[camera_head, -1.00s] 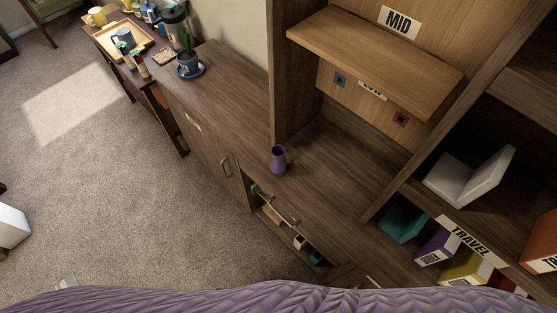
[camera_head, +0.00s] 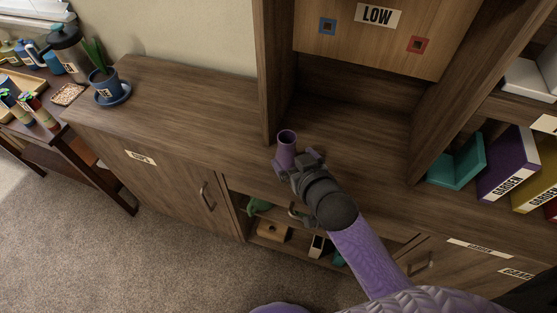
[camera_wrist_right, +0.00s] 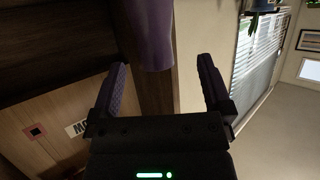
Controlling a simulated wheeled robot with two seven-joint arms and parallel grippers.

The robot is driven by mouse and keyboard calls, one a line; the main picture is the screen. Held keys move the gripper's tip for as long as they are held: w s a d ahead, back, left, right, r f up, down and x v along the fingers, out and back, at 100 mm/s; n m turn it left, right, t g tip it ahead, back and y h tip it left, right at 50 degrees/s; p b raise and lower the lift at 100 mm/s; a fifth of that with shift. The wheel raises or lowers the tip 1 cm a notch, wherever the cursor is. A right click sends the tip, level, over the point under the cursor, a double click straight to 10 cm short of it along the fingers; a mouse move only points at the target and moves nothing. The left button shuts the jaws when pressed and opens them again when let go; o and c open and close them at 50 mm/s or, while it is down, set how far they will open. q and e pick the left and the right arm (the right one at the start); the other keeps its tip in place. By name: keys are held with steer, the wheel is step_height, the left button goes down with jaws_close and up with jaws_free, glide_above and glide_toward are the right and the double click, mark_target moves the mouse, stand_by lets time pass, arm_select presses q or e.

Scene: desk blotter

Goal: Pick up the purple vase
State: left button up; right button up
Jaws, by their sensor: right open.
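The purple vase (camera_head: 287,146) stands upright on the wooden cabinet top, near its front edge and beside the tall upright panel. My right gripper (camera_head: 288,168) is open right at the vase, on its near side, and partly hides its lower part. In the right wrist view the vase (camera_wrist_right: 152,32) shows at the top, between and just beyond the two open fingers (camera_wrist_right: 163,82). I cannot tell whether a finger touches it. My left gripper is not in view.
A potted plant on a blue saucer (camera_head: 116,97) stands farther left on the cabinet top. The upright panel (camera_head: 274,70) rises close behind the vase. A teal bookend (camera_head: 458,165) and books (camera_head: 508,165) stand to the right. The counter between plant and vase is clear.

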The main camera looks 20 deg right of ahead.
mark_target(291, 150)
steer(key=b+x, duration=0.1)
steer(key=x, duration=0.1)
steer(key=b+x, duration=0.1)
steer(key=x, duration=0.1)
steer(key=b+x, duration=0.1)
steer(key=x, duration=0.1)
steer(key=shift+w+d+f, duration=0.1)
steer(key=shift+w+d, duration=0.2)
steer(key=shift+d, duration=0.05)
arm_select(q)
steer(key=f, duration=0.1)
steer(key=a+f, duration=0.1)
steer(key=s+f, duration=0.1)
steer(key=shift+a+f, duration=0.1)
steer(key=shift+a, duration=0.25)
arm_select(e)
jaws_close()
